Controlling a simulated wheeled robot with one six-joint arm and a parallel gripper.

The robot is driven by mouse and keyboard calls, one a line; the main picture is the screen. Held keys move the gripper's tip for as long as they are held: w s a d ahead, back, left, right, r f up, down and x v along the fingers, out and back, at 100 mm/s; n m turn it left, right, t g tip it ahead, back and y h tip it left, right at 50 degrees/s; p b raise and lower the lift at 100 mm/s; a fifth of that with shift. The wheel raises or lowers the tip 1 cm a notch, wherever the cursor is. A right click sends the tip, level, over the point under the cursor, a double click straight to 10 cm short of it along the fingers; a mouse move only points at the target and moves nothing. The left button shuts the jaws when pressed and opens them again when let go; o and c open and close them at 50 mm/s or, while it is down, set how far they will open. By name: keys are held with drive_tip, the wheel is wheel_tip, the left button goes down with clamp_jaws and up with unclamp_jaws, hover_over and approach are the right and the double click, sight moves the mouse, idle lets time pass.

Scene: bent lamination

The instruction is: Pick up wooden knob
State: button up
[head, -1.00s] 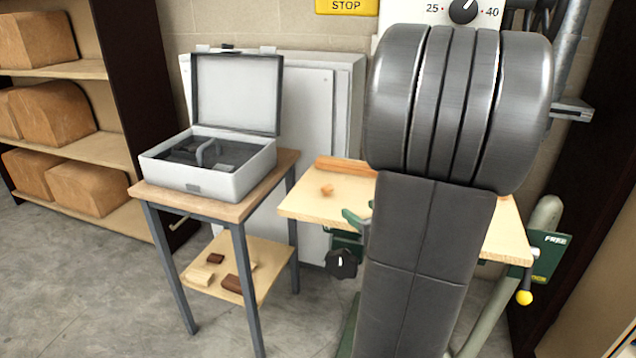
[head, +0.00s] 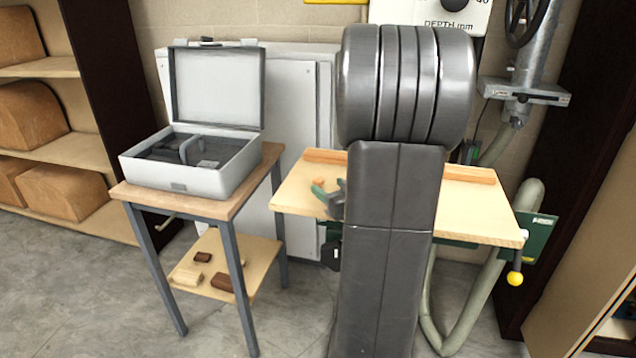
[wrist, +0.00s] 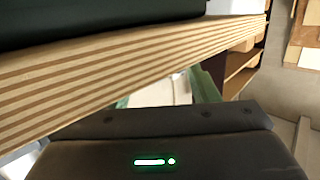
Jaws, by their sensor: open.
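A small orange-brown wooden piece, which looks like the wooden knob (head: 319,181), lies on the left part of the pale worktable (head: 291,197) in the head view. My gripper (head: 329,188) is open, with its green and grey fingers just in front of the piece as seen there. I cannot tell whether they touch it. My own arm hides the middle of the table. In the wrist view my gripper (wrist: 163,95) shows two green fingers spread apart, and I cannot make out the knob there.
A striped plywood edge (wrist: 130,65) runs close across the wrist view. A wooden fence strip (head: 468,174) lies along the table's back. An open grey case (head: 190,180) stands on a side table to the left, with small blocks on its lower shelf (head: 255,272).

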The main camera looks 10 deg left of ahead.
sight(321, 182)
drive_tip(key=x, duration=0.5)
drive_tip(key=shift+w, duration=0.1)
drive_tip(key=c, duration=1)
